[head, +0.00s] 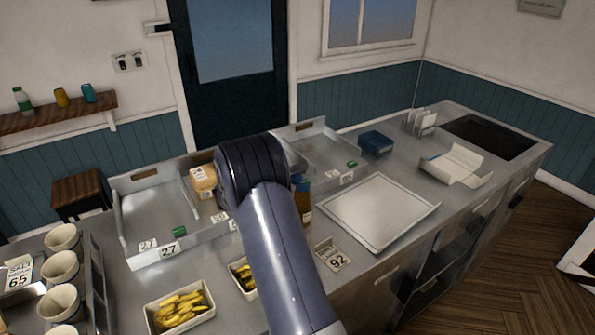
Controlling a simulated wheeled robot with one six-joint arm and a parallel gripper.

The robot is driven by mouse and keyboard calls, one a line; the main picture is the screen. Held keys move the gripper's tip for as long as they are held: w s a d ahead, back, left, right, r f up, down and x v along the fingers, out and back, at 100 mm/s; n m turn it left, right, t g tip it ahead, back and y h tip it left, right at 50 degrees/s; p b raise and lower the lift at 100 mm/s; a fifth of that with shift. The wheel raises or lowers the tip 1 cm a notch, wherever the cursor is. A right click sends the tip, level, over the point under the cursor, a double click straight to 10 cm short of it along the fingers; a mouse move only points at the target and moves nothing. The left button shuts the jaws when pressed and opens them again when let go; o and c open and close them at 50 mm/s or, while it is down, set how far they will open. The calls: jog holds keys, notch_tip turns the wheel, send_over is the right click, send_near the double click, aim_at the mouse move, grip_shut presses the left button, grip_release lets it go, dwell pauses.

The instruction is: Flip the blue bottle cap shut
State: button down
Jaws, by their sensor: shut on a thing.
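A bottle (305,207) with a brown body and a blue upper part stands on the steel counter, just right of my arm. My arm hides its left side. Whether its blue cap is open or shut cannot be made out at this size. My arm rises from the bottom of the head view and bends over the counter near the bottle. My gripper is hidden behind the arm, so its fingers and anything in them do not show.
Left of my arm are a steel tray (122,222), a wrapped package (203,178) and fries in a white container (151,312). To the right lie a flat tray (425,207), a blue box (375,140) and a dark sunken hob (480,133). White cups stand at lower left.

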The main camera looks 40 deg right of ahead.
jog(key=shift+r+m, duration=0.1)
jog(key=shift+m, duration=0.2)
jog(key=s+m+b, duration=0.1)
jog(key=m+b, duration=0.3)
jog(key=m, duration=0.1)
jog(key=s+r+m+b, duration=0.1)
jog(key=s+m+b, duration=0.1)
jog(key=m+b, duration=0.2)
jog(key=s+r+m+b, duration=0.1)
jog(key=m+b, duration=0.4)
jog(key=m, duration=0.2)
jog(key=shift+s+a, duration=0.1)
jog(key=shift+s, duration=0.2)
jog(key=m+b, duration=0.1)
jog(key=s+m+b, duration=0.1)
jog(key=m+b, duration=0.2)
jog(key=shift+s+f+b, duration=0.15)
jog(key=shift+f+b, duration=0.15)
jog(key=shift+b, duration=0.05)
jog(key=shift+s+m+b, duration=0.25)
jog(key=shift+m+b, duration=0.8)
jog(key=shift+m, duration=0.25)
jog(key=c, duration=1.5)
grip_release()
